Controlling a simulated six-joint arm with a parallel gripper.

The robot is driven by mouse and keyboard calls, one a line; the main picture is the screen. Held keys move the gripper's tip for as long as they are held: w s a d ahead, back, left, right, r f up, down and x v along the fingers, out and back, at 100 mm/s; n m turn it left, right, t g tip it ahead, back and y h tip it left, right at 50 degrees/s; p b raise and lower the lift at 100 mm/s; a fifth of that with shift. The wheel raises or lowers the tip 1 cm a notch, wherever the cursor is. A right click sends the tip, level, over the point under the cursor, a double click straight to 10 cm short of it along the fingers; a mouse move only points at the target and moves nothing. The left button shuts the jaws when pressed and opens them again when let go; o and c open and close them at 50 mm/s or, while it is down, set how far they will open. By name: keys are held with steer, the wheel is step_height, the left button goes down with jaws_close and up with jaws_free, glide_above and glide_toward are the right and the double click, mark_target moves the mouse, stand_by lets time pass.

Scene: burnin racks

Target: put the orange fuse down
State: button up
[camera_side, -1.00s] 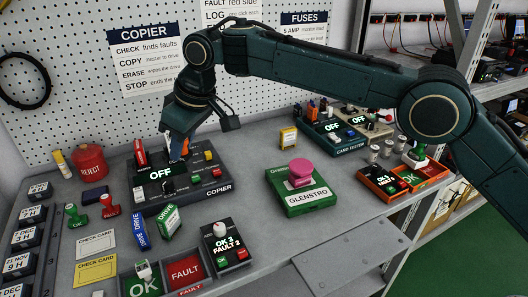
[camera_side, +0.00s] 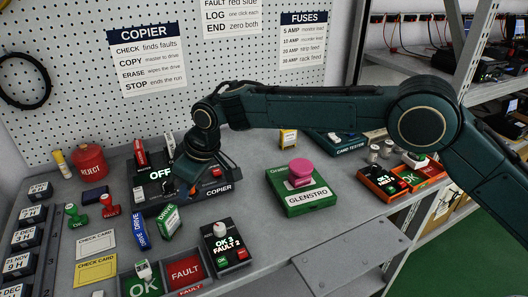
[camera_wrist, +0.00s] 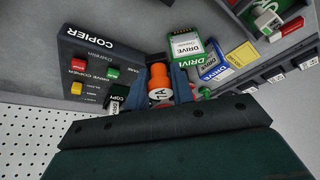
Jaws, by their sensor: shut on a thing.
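The orange fuse (camera_wrist: 160,80) shows in the wrist view, with an orange body and a white band with dark lettering at its near end. My gripper (camera_wrist: 161,88) is shut on it, one finger on each side. In the side view, my gripper (camera_side: 190,186) points down low at the front right of the dark copier (camera_side: 150,206), which reads OFF. There the fuse is mostly hidden by the fingers. I cannot tell whether the fuse touches the surface below it.
A green drive (camera_side: 170,222) and a blue drive (camera_side: 141,234) stand close in front of my gripper. A black OK/FAULT box (camera_side: 226,246) is nearer the camera. A green Glenstro box (camera_side: 310,199) stands to the right. Bare bench lies between.

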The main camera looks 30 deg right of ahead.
mark_target(193, 222)
steer(key=shift+f, duration=4.7)
steer(key=shift+f, duration=0.15)
steer(key=o, duration=1)
steer(key=shift+v, duration=6.15)
